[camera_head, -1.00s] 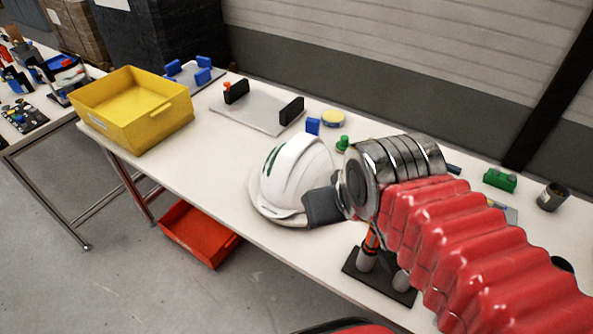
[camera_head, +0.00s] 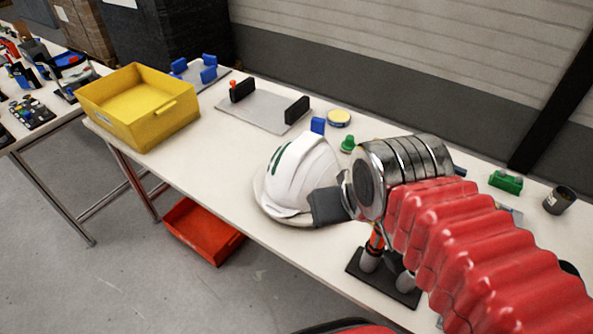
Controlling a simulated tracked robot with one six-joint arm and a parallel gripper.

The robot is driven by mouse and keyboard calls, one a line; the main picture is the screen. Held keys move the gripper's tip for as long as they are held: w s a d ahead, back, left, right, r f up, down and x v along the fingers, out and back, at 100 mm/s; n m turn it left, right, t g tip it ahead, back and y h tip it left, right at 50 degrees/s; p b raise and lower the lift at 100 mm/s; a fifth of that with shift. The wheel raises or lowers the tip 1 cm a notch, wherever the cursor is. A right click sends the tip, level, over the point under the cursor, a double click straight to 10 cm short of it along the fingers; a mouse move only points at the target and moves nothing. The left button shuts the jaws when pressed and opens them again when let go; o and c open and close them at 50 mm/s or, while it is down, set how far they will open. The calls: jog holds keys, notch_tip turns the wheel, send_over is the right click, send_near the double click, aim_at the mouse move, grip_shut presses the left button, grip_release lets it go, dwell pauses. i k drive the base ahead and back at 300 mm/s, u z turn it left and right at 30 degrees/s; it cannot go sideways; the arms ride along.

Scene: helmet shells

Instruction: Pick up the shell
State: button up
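The white helmet shell (camera_head: 300,172) with a green stripe stands on the white table, on a round pale base (camera_head: 266,205). My gripper (camera_head: 328,205), a dark grey end on a silver wrist, is at the shell's right lower side. It overlaps the shell's edge in the picture. The fingertips are largely hidden, so I cannot tell whether they touch or grip the shell.
A yellow bin (camera_head: 140,108) stands at the table's left end. A grey plate with black blocks (camera_head: 258,110) lies behind the shell. A black stand (camera_head: 384,276) is below my wrist. A green knob (camera_head: 347,145), blue block (camera_head: 318,125) and yellow-topped tin (camera_head: 339,117) sit behind.

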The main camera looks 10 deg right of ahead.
aim_at(305, 163)
jog(key=u, duration=2.25)
jog(key=i, duration=0.35)
jog(key=z, duration=0.05)
